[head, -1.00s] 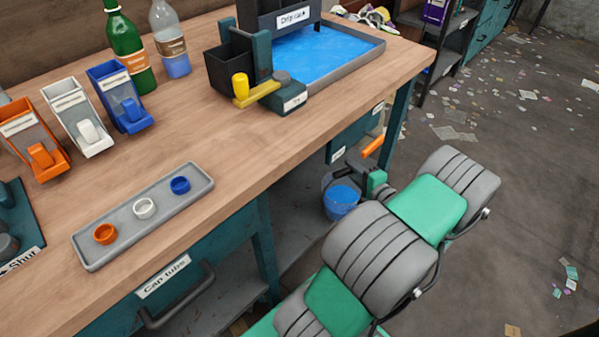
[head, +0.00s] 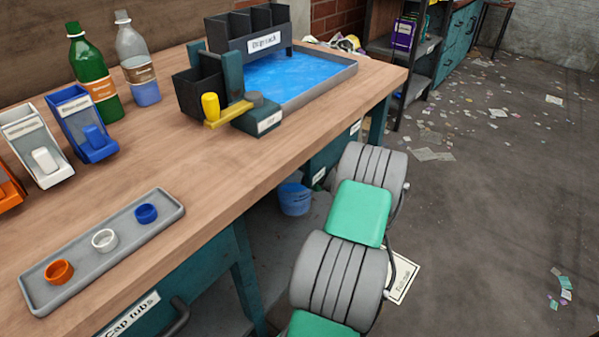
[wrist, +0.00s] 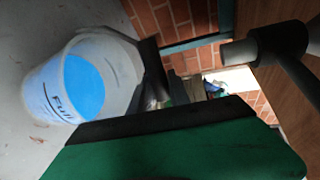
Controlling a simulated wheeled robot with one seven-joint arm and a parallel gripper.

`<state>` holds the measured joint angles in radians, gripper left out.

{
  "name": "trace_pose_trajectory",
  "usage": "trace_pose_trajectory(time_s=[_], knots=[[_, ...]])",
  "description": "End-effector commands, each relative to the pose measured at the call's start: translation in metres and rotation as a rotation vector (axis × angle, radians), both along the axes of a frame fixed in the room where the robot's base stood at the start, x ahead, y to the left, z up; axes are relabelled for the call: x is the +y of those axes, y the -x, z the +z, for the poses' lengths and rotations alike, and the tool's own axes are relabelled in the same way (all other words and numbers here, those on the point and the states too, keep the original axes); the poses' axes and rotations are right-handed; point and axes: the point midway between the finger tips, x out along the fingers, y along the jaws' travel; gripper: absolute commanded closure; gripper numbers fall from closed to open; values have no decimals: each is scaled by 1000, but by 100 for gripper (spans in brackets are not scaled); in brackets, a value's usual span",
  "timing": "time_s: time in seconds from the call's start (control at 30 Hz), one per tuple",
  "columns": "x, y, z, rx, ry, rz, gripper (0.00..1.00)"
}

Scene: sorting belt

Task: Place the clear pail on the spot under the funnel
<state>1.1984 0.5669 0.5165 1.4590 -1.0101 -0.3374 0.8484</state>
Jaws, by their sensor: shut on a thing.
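The clear pail (wrist: 45,88) holds blue liquid and bears dark lettering that seems to read "Full". In the wrist view it is at the left, looking tilted in that turned picture. My gripper (wrist: 147,95) has its dark fingers at the pail's rim side and is shut on it; the exact contact is hard to see. In the head view the pail (head: 295,199) is low beside the bench, partly behind its edge, and my arm hides the gripper. I cannot make out a funnel or the spot under it for certain.
A dark pipe with a grey end (wrist: 240,53) juts beside the bench in the wrist view. The bench (head: 150,165) carries bottles, dispensers, a cap tray (head: 105,240) and a blue-floored drip tray (head: 345,68). A white card (head: 403,279) lies on the floor by my arm.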

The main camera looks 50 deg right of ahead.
Motion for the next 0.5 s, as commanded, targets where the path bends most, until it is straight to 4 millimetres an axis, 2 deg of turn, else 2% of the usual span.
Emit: trace_pose_trajectory(time_s=[0.1, 0.17, 0.5], knots=[[-1, -2, -28, -1, -1, 0, 100], [-1, -2, -36, -2, 1, 0, 100], [-1, -2, -38, -2, 1, 0, 100]])
